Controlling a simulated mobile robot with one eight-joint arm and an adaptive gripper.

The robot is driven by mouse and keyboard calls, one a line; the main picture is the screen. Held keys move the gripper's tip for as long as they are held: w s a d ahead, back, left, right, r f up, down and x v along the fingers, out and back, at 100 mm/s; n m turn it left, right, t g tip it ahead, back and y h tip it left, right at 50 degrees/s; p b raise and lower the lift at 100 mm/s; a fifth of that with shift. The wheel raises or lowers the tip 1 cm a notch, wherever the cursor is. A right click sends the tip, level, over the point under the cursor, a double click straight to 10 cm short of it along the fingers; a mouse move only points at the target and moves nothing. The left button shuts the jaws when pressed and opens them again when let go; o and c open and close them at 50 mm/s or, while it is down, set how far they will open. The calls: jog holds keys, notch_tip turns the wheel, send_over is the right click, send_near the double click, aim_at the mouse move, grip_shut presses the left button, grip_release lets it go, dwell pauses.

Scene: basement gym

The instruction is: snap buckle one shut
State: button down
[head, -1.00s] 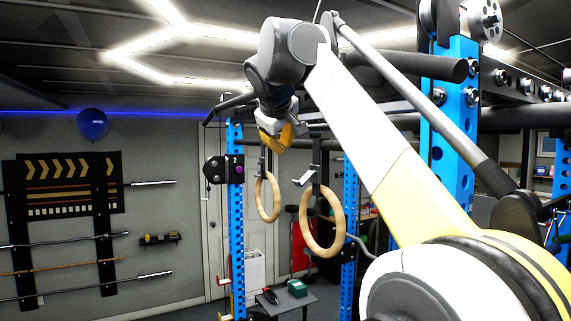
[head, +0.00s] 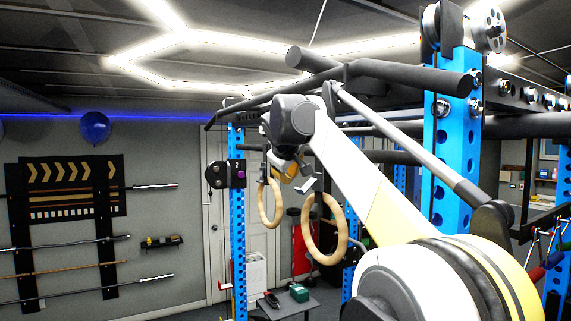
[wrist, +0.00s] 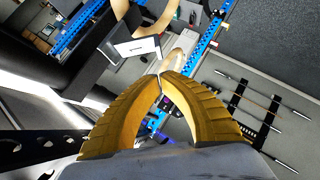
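A silver metal buckle with a tilted lever plate (head: 308,185) hangs on a dark strap above the nearer wooden ring (head: 327,232). In the wrist view the buckle plate (wrist: 138,46) lies just beyond and left of my fingertips, and its lever stands out from the strap. My gripper (head: 287,172) is to the left of the buckle in the head view, partly hidden by my own arm. In the wrist view the yellow fingers of my gripper (wrist: 160,75) meet at the tips with nothing visible between them. I cannot tell whether they touch the buckle.
A second wooden ring (head: 268,205) hangs farther back. Blue rack uprights (head: 238,260) stand at left and right, with dark bars overhead. A small table with a green box (head: 299,292) stands below. Wall-mounted bars (head: 70,240) are at the left.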

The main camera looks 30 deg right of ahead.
aim_at(306, 184)
jog(key=shift+s+d+f, duration=0.15)
jog(key=shift+d+f, duration=0.65)
jog(key=shift+f, duration=0.1)
jog(key=shift+f+h, duration=0.25)
jog(key=shift+h, duration=0.05)
